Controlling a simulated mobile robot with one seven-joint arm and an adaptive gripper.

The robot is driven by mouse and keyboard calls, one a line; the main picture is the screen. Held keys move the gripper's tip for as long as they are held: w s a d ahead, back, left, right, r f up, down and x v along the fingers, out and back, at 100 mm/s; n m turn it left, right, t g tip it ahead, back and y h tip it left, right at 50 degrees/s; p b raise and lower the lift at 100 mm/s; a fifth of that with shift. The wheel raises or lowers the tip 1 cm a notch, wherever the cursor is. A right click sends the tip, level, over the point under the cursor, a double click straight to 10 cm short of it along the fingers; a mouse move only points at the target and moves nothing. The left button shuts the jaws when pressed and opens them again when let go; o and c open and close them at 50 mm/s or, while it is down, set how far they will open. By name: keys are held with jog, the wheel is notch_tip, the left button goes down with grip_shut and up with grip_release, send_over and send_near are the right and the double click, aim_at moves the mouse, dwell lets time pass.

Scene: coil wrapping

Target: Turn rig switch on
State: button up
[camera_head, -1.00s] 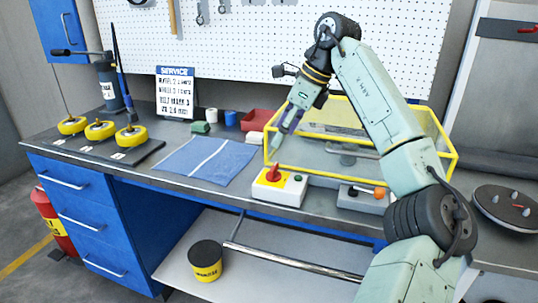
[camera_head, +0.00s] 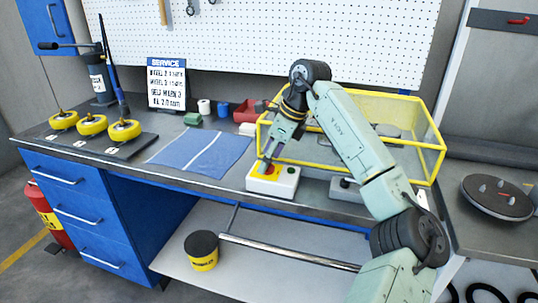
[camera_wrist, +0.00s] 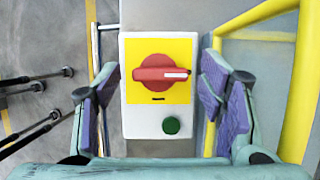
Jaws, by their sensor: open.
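The rig switch is a red rotary knob (camera_wrist: 158,74) on a yellow plate (camera_wrist: 133,52), set in a white box (camera_wrist: 140,124). In the wrist view its handle lies horizontal, with a white mark at the right end. A green button (camera_wrist: 171,125) sits below it. The white box (camera_head: 258,182) stands at the bench's front edge in the head view. My gripper (camera_wrist: 160,92) is open, its purple-padded fingers on either side of the box and knob, apart from the knob. In the head view my gripper (camera_head: 266,165) is just above the box and hides most of the knob.
A yellow-framed clear guard (camera_head: 440,150) stands behind and right of the switch. A second grey control box (camera_head: 341,190) is to its right, partly behind my arm. A blue mat (camera_head: 205,152) and yellow wheels (camera_head: 93,125) lie left. A service sign (camera_head: 167,84) stands behind.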

jog(key=c, duration=1.2)
jog(key=shift+o, duration=0.2)
